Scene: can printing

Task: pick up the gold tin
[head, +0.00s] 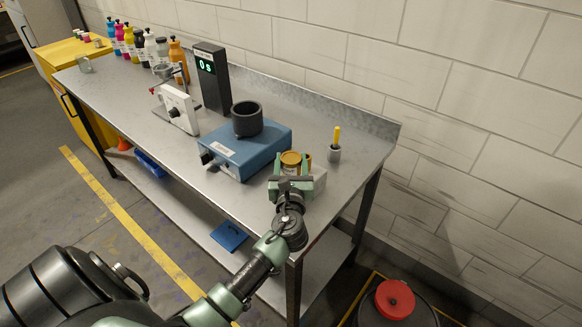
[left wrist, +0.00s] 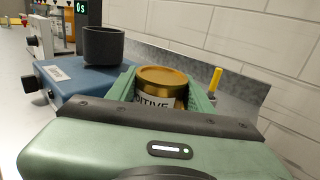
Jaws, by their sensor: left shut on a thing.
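The gold tin (head: 291,160) has a gold lid and a white label with dark lettering. It is at the right part of the metal bench, beside the blue machine. My left gripper (head: 291,175) is shut on it, with a green finger on each side. In the left wrist view the tin (left wrist: 162,82) stands upright between the fingers of the left gripper (left wrist: 164,92), and its lower part is hidden behind the gripper body. I cannot tell whether the tin is lifted. My right gripper is not in view.
A blue machine (head: 250,152) with a dark cup (head: 247,118) stands left of the tin. A grey holder with a yellow stick (head: 335,145) stands to the right. A pale block (head: 318,178) sits beside the gripper. Several coloured bottles (head: 129,42) line the far left.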

